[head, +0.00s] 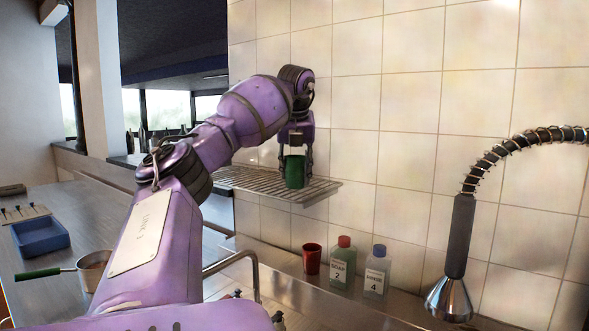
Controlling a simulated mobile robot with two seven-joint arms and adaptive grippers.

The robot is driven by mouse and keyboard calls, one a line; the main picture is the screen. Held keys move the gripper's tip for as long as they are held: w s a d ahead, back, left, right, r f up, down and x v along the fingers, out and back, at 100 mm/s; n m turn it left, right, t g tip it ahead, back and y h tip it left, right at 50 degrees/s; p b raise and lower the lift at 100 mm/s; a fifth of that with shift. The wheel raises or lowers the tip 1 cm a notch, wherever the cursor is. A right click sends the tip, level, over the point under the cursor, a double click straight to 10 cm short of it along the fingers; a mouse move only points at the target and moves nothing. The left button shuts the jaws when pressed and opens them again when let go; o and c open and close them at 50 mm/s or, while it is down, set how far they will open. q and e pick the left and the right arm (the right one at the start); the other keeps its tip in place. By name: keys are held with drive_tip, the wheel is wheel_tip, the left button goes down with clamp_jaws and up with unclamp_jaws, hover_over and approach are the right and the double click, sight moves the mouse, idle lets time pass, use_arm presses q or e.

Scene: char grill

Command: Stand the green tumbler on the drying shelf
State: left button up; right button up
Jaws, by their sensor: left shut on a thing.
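The green tumbler (295,172) is upright at the wire drying shelf (318,191), which is fixed to the tiled wall. My left gripper (296,161) points down from above and is shut on the tumbler, with its fingers on either side. The tumbler's base appears at the level of the shelf's wires, toward the right part of the shelf. I cannot tell whether it touches the wires. My right gripper is not in view.
Below the shelf, a red tumbler (312,258), a soap bottle (342,262) and a rinse bottle (375,271) stand on the ledge. A spray hose (459,235) hangs at right. A blue tray (41,237) and a green-handled pan (92,268) are at left. The shelf around the tumbler looks empty.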

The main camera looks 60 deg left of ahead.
use_arm(q)
drive_tip(key=o, duration=1.2)
drive_tip(key=shift+f, duration=0.1)
drive_tip(key=v, duration=1.2)
drive_tip(key=shift+b, duration=0.3)
